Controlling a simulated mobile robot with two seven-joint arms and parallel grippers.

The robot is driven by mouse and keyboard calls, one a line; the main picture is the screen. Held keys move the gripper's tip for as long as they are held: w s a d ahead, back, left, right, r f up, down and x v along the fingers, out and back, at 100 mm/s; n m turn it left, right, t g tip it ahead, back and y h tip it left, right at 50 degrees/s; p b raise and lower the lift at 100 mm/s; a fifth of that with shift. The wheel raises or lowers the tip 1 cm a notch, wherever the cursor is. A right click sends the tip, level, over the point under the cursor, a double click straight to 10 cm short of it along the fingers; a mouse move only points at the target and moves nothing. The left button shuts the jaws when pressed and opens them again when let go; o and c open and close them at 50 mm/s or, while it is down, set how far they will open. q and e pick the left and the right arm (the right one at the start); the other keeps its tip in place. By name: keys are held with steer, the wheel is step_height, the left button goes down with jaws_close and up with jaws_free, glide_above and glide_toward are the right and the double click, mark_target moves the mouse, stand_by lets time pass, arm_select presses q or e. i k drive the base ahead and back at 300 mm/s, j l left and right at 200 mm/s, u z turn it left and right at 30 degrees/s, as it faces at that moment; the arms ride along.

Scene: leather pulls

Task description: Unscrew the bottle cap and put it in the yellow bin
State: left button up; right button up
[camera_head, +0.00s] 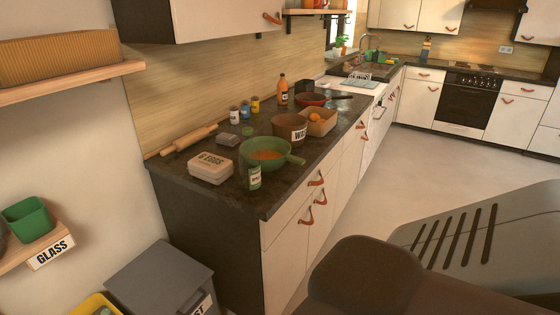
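An orange bottle (283,92) with a narrow neck stands upright at the back of the dark counter. Its cap is too small to make out clearly. A small green container (254,178) with a pale label stands near the counter's front edge, before a green colander-like bowl; I cannot tell whether it is a bottle. The yellow bin (93,305) is at the bottom left, low down, and mostly cut off by the frame; something greenish shows inside. Neither of my grippers is in view.
The dark counter (210,210) also holds an egg box (211,167), a rolling pin (190,139), a green bowl (268,149), a brown pot (289,127) and several cans. A grey lidded bin (160,270) stands beside the yellow one. Floor (400,165) is open right of the counter.

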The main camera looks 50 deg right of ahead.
mark_target(248, 155)
steer(key=z, duration=1.35)
steer(key=i+l+u, duration=0.1)
steer(key=u, duration=0.3)
steer(key=l+u, duration=0.25)
steer(key=u, duration=0.15)
steer(key=i+l+u, duration=0.1)
steer(key=u, duration=0.3)
steer(key=l+u, duration=0.4)
steer(key=l, duration=0.6)
steer(key=l+u, duration=0.1)
steer(key=l, duration=1.65)
steer(key=k, duration=0.05)
